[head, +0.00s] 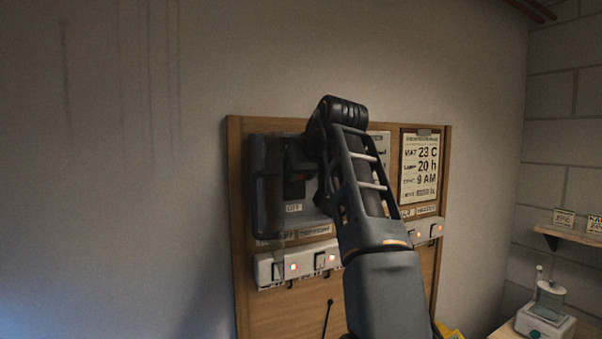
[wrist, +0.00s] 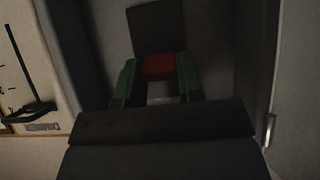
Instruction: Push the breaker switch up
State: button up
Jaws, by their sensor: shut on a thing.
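The breaker box (head: 300,219) is a grey box on the wooden board, partly hidden behind my arm. In the wrist view the switch (wrist: 158,67) is a red band below a dark block, between my two green-padded fingers. My gripper (wrist: 158,80) is shut on the switch. My arm hides any upper label and much of the switch, so I cannot tell its exact position.
A strip of sockets with lit orange lamps (head: 270,271) runs below the box. A notice (head: 419,165) hangs on the board (head: 237,215) to the right. A shelf (head: 570,233) and a white device (head: 545,322) stand far right. The wall left is bare.

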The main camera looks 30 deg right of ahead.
dwell(0.3)
jog(key=o, duration=0.9)
jog(key=shift+o, duration=0.2)
jog(key=v, duration=0.7)
jog(key=shift+s, duration=0.2)
jog(key=shift+r, duration=0.15)
